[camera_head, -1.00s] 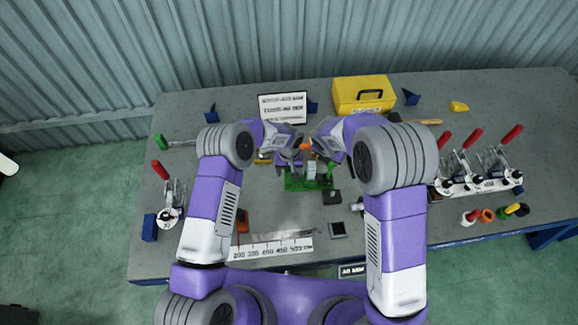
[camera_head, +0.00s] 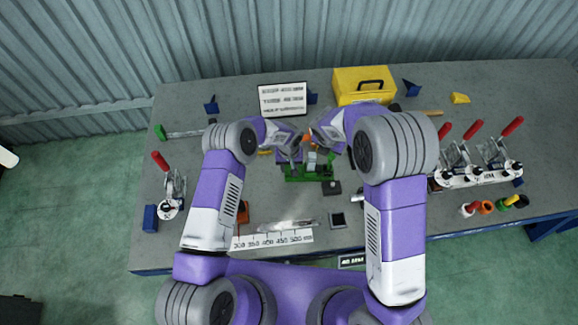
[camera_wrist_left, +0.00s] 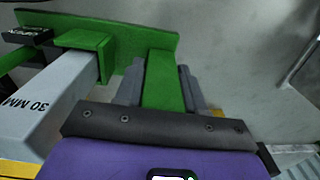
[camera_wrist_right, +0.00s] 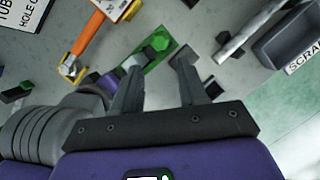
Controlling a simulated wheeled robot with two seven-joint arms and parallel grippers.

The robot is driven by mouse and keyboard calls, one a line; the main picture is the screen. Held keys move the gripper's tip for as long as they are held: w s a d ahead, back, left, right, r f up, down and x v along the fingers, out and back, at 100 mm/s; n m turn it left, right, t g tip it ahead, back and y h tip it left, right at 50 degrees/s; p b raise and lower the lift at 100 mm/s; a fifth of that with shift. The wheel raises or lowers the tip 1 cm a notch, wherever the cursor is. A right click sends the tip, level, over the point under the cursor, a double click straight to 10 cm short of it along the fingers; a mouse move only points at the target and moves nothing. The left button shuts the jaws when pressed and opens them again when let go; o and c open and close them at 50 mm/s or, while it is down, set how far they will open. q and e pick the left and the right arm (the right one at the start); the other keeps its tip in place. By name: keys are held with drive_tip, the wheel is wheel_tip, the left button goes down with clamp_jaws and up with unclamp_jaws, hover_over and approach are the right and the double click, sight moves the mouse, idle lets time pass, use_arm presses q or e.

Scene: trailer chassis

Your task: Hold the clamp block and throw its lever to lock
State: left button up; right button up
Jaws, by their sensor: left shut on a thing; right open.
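The green clamp block (camera_head: 305,174) stands on the grey bench between my two arms. A grey bar marked 30 MM (camera_wrist_left: 50,105) meets its green bracket in the left wrist view. My left gripper (camera_wrist_left: 163,88) is shut on an upright green part of the block, with a finger on each side. My right gripper (camera_wrist_right: 157,68) is open and empty, with its fingers apart above the bench and the green block (camera_wrist_right: 158,50) beyond them. I cannot clearly make out the lever; the arms partly cover the block in the head view.
An orange-handled tool (camera_wrist_right: 92,35) lies near the block. A yellow toolbox (camera_head: 362,86) and a sign board (camera_head: 283,99) stand at the back. Red-handled toggle clamps (camera_head: 490,160) stand at the right, one more (camera_head: 172,188) at the left.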

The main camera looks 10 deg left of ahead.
drive_tip(key=c, duration=0.3)
drive_tip(key=shift+s+a+f+m, duration=0.15)
drive_tip(key=shift+s+a+m, duration=0.15)
drive_tip(key=shift+a, duration=0.05)
drive_tip(key=shift+c, duration=1.1)
drive_tip(key=s+a+m+y, duration=0.1)
drive_tip(key=s+a+m, duration=0.1)
drive_tip(key=s+a+f+m+y, duration=0.1)
drive_tip(key=a+m, duration=0.1)
drive_tip(key=m, duration=0.1)
drive_tip(key=shift+s+a+f, duration=0.1)
drive_tip(key=shift+s+f, duration=0.05)
drive_tip(key=shift+s, duration=0.25)
clamp_jaws()
drive_tip(key=shift+s+d+r+m+t, duration=0.15)
drive_tip(key=shift+s+d+m+t, duration=0.4)
drive_tip(key=shift+m, duration=2.2)
drive_tip(key=shift+s+d+r+m+t, duration=0.2)
drive_tip(key=shift+s+m+t, duration=0.7)
drive_tip(key=shift+m, duration=1.9)
drive_tip(key=shift+s+d+r+m+t, duration=0.15)
drive_tip(key=shift+s+d+m+t, duration=0.55)
drive_tip(key=shift+m, duration=2.05)
drive_tip(key=shift+s+a+g, duration=0.2)
drive_tip(key=shift+a+g, duration=0.05)
drive_tip(key=shift+a, duration=0.1)
